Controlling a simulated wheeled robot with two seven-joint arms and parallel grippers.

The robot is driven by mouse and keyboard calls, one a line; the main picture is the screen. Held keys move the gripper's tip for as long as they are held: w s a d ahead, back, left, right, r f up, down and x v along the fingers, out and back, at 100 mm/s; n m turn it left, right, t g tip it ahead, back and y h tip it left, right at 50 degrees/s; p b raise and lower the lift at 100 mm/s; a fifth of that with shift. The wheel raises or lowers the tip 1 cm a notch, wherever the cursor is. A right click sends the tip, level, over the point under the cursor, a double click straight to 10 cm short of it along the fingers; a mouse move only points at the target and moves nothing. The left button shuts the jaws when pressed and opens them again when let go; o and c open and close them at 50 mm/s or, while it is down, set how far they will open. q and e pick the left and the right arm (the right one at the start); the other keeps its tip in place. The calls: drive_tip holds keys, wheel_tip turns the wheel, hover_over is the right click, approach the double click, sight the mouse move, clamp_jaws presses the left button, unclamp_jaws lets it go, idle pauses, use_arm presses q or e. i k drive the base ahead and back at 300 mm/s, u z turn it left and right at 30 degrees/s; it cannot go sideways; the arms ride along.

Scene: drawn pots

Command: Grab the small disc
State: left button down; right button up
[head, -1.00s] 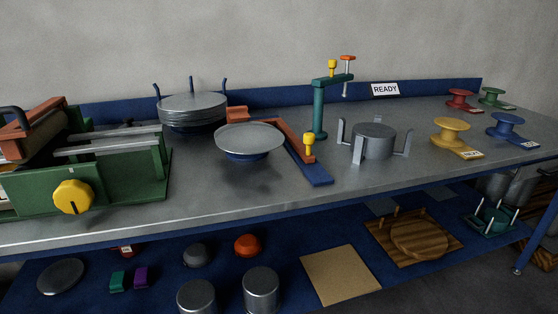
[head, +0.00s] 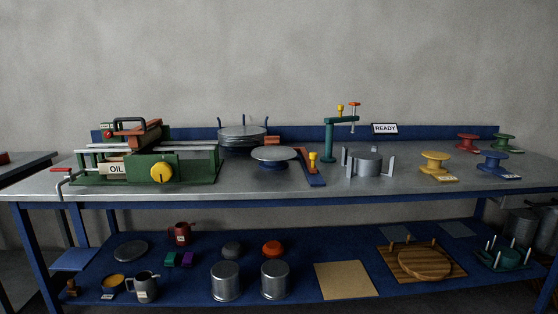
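Several flat grey discs are in the head view. A stack of discs (head: 242,133) sits between blue prongs at the back of the bench. A single disc (head: 275,153) lies on a low blue stand in front of it. Another disc (head: 131,250) lies flat on the blue lower shelf at the left. I cannot tell which of these is the small disc. Neither of my grippers is in view.
A green roller machine (head: 160,165) fills the bench's left part. A teal clamp post (head: 328,140), a pronged grey cylinder (head: 367,163) and coloured spools (head: 434,161) stand to the right. Cans, mugs and a round wooden board (head: 425,263) occupy the lower shelf.

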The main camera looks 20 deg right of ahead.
sight(267, 153)
drive_tip(key=u, duration=0.65)
drive_tip(key=i, duration=1.1)
drive_tip(key=z, duration=0.45)
